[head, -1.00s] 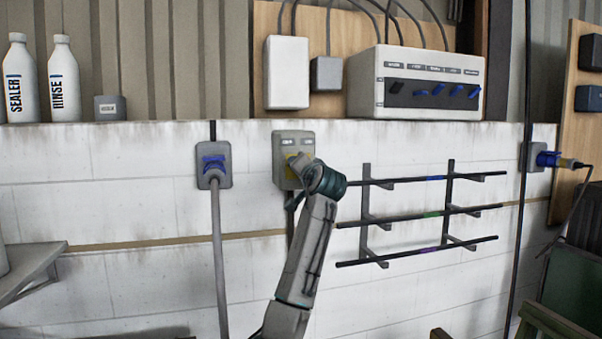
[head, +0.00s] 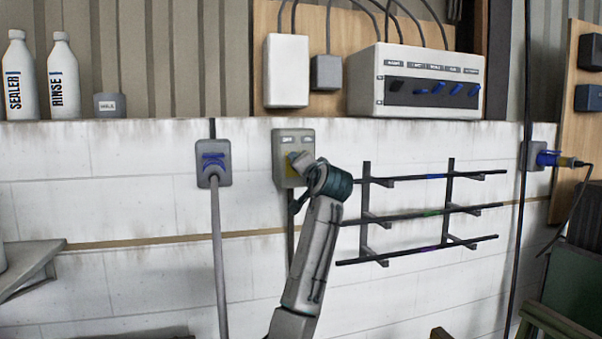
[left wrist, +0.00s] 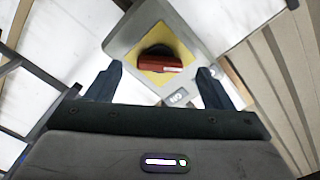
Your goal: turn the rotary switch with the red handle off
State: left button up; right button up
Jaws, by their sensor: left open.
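The rotary switch is a grey box (head: 281,145) on the white block wall in the head view, with my arm's end covering part of it. In the left wrist view the box (left wrist: 215,22) shows tilted, with a yellow plate (left wrist: 124,62) and a red handle (left wrist: 160,63) on a dark round hub. The handle lies roughly crosswise in that picture. My left gripper (left wrist: 158,80) is open, its two fingers apart on either side of the handle's line, and I see no contact. In the head view my left gripper (head: 300,165) is at the box's lower right. My right gripper is out of view.
A blue plug socket (head: 213,160) with a thick grey cable hangs left of the switch. A black rack (head: 400,216) of rods is close on the right. A control panel (head: 430,75) and a white box (head: 286,70) stand above. A shelf (head: 30,265) juts out lower left.

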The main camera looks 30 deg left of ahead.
pick_arm(q)
jog(key=b+v, duration=0.2)
jog(key=v, duration=0.6)
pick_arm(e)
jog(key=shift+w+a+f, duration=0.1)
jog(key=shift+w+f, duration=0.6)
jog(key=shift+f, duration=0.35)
pick_arm(q)
jog(key=shift+w, duration=0.1)
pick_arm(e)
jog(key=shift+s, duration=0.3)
